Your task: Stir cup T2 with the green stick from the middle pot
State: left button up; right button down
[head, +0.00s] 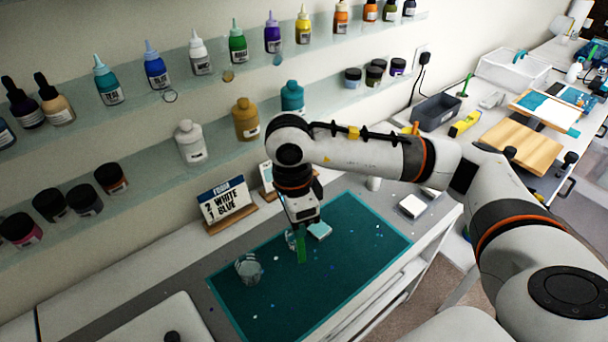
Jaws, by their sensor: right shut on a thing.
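My right gripper (302,221) points down over the teal mat (372,232) and is shut on a green stick (302,250), which hangs below it, roughly upright. A clear cup (291,240) stands close beside the stick, partly hidden by the gripper; I cannot tell whether the stick's tip is inside it. Another clear cup (248,268) stands on the mat to the left, apart from the stick. No T2 label is readable on either cup. I cannot make out the middle pot. My left gripper is not in view.
A small pale blue block (320,231) lies close right of the stick. Shelves of bottles (190,142) line the wall. The mat's front is mostly clear.

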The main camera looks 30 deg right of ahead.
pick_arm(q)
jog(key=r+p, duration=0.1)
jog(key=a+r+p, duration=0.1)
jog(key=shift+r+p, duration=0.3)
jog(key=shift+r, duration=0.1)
pick_arm(e)
jog(key=w+d+r+m+t, duration=0.1)
jog(key=w+d+r+m, duration=0.1)
jog(key=m, duration=1.4)
jog(key=w+d+r+m+t+y, duration=0.1)
jog(key=w+d+r+m, duration=0.1)
jog(key=m, duration=1.4)
jog(key=shift+w+r+t+y, duration=0.3)
jog(key=shift+w+r, duration=0.1)
jog(key=shift+w, duration=0.1)
pick_arm(q)
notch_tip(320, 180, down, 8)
jog(key=b, duration=0.8)
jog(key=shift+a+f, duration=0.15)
pick_arm(e)
jog(key=shift+f, duration=5.25)
jog(key=shift+d, duration=0.1)
